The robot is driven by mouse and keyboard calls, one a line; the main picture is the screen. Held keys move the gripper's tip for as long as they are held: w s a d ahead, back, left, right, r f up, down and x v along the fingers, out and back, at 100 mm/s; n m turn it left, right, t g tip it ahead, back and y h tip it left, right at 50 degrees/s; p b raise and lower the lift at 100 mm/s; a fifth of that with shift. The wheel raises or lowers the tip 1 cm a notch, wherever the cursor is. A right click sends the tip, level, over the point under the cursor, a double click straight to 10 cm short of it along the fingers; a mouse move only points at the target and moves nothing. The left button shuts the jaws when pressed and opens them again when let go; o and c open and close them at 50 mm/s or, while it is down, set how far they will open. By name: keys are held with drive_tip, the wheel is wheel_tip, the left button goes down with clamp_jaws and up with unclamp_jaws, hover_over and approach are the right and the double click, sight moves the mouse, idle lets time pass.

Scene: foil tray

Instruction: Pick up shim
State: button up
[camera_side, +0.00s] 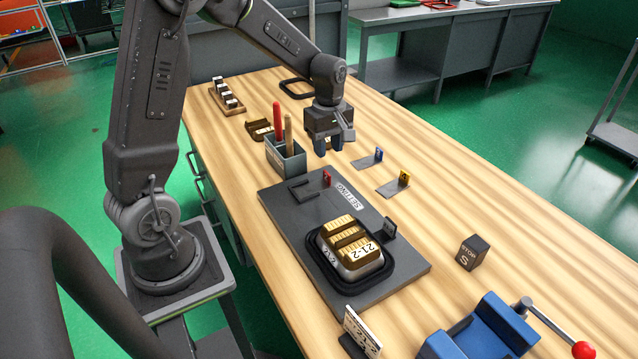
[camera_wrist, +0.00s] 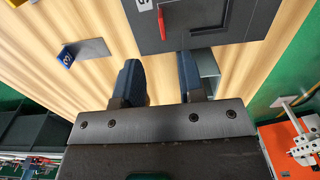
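Three thin grey plates with coloured tabs look like shims; I cannot tell which one is meant. The blue-tabbed plate (camera_side: 365,162) and the yellow-tabbed plate (camera_side: 391,189) lie on the wooden bench. The red-tabbed piece (camera_side: 303,188) is on the dark board (camera_side: 285,222). My gripper (camera_side: 333,147) is above the bench, beyond the board, with its fingers pointing down. In the wrist view my gripper (camera_wrist: 160,62) has its fingers apart with nothing gripped. A blue-tabbed plate (camera_wrist: 87,50) lies left of the fingers there, and a red tab (camera_wrist: 180,15) is above them.
A grey box (camera_side: 287,162) with a red and a tan handle stands close to my gripper. A foil tray (camera_side: 350,262) with gold blocks sits on the board. A dark cube (camera_side: 472,252) and a blue vise (camera_side: 485,330) are nearer. The bench's right side is mostly clear.

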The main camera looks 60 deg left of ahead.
sight(326, 172)
drive_tip(key=f, duration=0.8)
drive_tip(key=shift+s+f, duration=0.1)
drive_tip(key=shift+s, duration=0.1)
drive_tip(key=shift+c, duration=0.4)
clamp_jaws()
